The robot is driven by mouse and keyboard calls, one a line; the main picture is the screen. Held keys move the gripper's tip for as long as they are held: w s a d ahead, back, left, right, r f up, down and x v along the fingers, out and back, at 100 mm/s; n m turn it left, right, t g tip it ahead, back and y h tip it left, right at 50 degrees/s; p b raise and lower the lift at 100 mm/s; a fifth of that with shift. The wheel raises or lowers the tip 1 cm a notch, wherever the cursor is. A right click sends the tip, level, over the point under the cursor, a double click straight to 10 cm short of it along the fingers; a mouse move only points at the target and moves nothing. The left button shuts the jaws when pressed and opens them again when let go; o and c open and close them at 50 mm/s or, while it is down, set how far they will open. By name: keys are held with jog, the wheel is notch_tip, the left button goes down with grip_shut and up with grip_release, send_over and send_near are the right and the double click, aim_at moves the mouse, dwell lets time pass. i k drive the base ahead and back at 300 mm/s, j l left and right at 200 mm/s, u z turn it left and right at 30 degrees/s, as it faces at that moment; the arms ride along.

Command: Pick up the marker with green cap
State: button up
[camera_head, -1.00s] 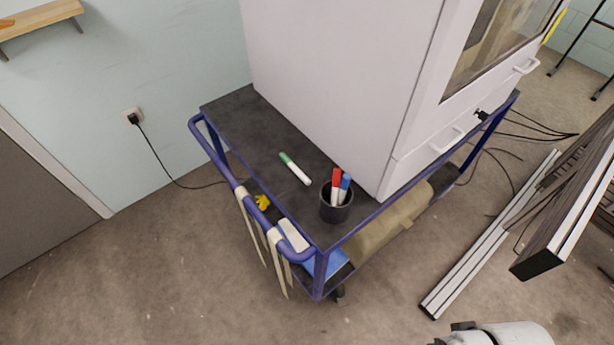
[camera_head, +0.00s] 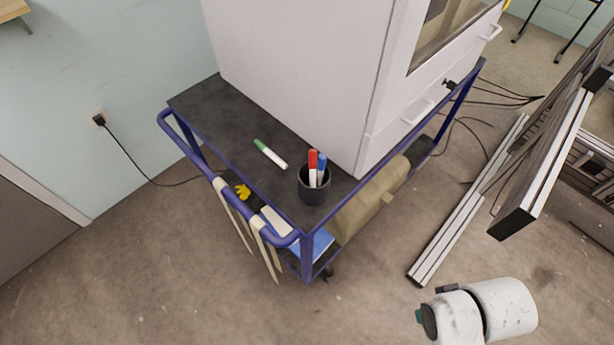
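The marker with the green cap (camera_head: 270,154) lies flat on the dark top of the blue-framed cart (camera_head: 215,110). Its green end points to the upper left and its white body to the lower right. A black cup (camera_head: 313,190) stands to its lower right, near the cart's front corner, with a red marker (camera_head: 313,165) and a blue marker (camera_head: 322,166) upright in it. A white rounded part of my arm shows at the lower right, well apart from the cart. My gripper's fingers do not show.
A large white cabinet (camera_head: 300,70) stands on the cart just right of the marker. A blue handle rail (camera_head: 195,155) with hanging straps runs along the cart's left end. A metal profile (camera_head: 465,205) lies on the floor at right. Floor at left and front is clear.

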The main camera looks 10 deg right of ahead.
aim_at(258, 144)
jog(key=i+l, duration=0.8)
jog(key=l, duration=0.15)
jog(key=i+l+u, duration=0.15)
jog(key=u, duration=1.5)
jog(key=i+l, duration=0.05)
